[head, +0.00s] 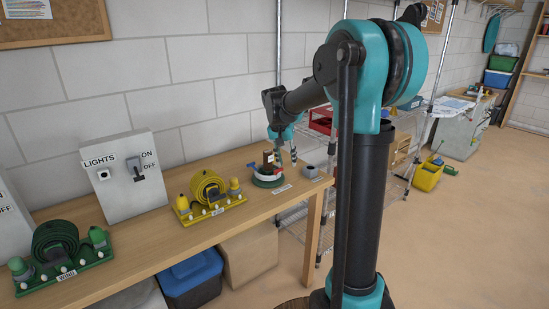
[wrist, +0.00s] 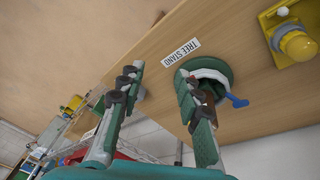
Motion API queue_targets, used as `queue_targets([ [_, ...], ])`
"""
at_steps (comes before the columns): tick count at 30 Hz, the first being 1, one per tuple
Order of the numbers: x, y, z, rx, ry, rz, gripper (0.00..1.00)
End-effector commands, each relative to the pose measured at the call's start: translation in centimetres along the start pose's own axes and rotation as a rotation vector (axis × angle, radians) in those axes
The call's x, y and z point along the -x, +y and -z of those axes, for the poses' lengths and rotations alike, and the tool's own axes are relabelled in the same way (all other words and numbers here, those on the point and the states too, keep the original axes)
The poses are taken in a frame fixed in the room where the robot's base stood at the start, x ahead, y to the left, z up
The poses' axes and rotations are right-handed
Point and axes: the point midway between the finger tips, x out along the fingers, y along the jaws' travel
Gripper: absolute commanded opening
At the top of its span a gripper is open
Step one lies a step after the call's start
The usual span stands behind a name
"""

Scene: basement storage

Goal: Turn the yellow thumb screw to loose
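The round green tree stand (head: 266,182) sits on the wooden workbench, with a white ring, a dark brown upright piece (head: 268,160) and a blue thumb screw (head: 252,166). In the wrist view the stand (wrist: 217,70) is partly behind my right finger, and its blue screw (wrist: 237,101) sticks out to the right. I cannot make out a yellow thumb screw on the stand in either view; it may be hidden. My gripper (head: 284,155) is above the right side of the stand. Its two fingers (wrist: 159,70) are wide apart, with nothing held between them.
A "TREE STAND" label (wrist: 181,53) lies beside the stand. A yellow rack with a coiled strap (head: 207,188) is to its left, and a small grey block (head: 310,171) to its right. The switch box (head: 124,177) and green rack (head: 60,250) stand farther left.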

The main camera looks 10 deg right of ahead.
Motion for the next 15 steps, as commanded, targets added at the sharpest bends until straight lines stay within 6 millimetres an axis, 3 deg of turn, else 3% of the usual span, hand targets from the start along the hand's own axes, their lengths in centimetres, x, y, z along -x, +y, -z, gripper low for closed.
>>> queue_targets([
  [1,0.5,-1.5,1.9,-0.024,-0.004,-0.019,0.34],
  [6,2.0,-5.6,7.3,-0.131,-0.009,-0.094,0.34],
  [15,3.5,-12.6,14.0,-0.326,0.014,-0.226,0.34],
])
